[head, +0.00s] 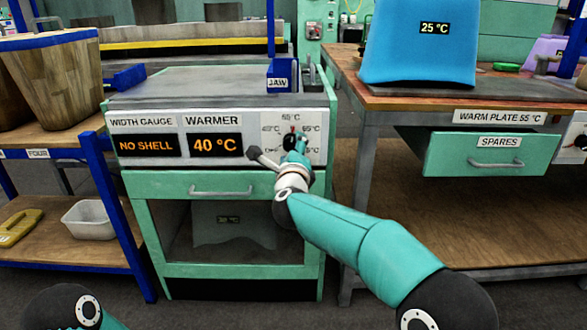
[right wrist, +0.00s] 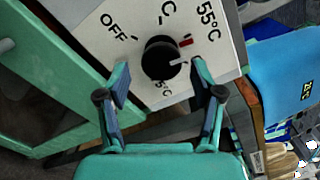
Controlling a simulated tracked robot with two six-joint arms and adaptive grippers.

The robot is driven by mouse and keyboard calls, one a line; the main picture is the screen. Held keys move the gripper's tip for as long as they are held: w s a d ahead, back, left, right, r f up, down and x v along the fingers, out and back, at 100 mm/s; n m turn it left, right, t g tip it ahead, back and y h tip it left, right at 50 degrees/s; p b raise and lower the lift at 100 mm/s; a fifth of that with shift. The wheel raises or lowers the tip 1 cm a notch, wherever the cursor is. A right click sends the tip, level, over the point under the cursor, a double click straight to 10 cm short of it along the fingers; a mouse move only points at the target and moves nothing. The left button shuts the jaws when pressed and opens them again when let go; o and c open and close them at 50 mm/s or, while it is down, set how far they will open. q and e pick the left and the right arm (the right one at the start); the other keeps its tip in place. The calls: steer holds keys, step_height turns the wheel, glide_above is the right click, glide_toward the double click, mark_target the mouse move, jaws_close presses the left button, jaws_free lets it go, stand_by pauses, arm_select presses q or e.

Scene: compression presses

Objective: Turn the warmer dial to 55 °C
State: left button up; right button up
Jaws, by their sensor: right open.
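The warmer (head: 225,190) is a green cabinet with a white front panel. Its orange WARMER display (head: 215,145) reads 40 °C. The black warmer dial (right wrist: 160,60) with a white pointer line shows in the right wrist view. Printed labels OFF and 55°C stand around it, with other marks partly hidden, and a small red mark is beside it. My right gripper (right wrist: 161,80) is open, its fingers on either side of the dial; contact cannot be told. In the head view my right gripper (head: 296,143) covers most of the dial. My left gripper is not in view.
A WIDTH GAUGE display (head: 147,145) reads NO SHELL. A blue JAW holder (head: 283,75) stands on the warmer's top. At right is a bench (head: 500,92) with a blue shell (head: 418,50) reading 25 °C and a SPARES drawer (head: 490,153). A blue-framed shelf (head: 105,190) stands at left.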

steer(key=s, duration=1)
steer(key=shift+s, duration=0.35)
steer(key=shift+f, duration=0.1)
